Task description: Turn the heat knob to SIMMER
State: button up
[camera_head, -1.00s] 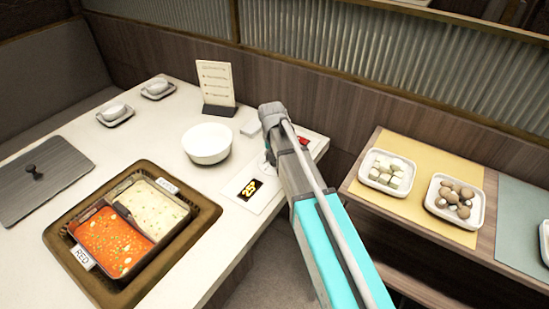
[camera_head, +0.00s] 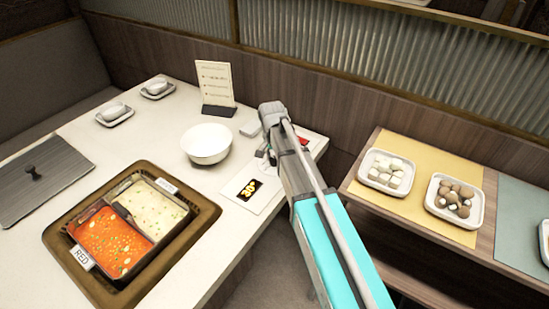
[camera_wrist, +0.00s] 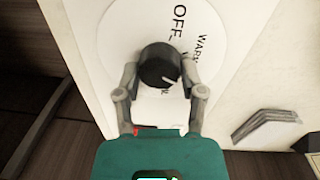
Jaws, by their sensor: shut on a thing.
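The heat knob (camera_wrist: 160,66) is a round black knob with a white pointer line, seen in the wrist view on a white dial plate (camera_wrist: 205,22). The words OFF and WARM show on the plate; a SIMMER mark is not visible. My gripper (camera_wrist: 160,72) is shut on the knob, one finger at each side. The pointer line points down and right in that view. In the head view my arm hides the knob. A small display (camera_head: 250,189) on the control panel (camera_head: 264,200) reads about 30 in yellow.
A split pot (camera_head: 205,222) of red and pale broth is set in the table at left. A white bowl (camera_head: 206,143) and a menu stand (camera_head: 215,85) are near my gripper. A side shelf (camera_head: 367,197) at right holds food plates.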

jog(key=o, duration=1.2)
jog(key=shift+c, duration=0.2)
jog(key=shift+n, duration=0.4)
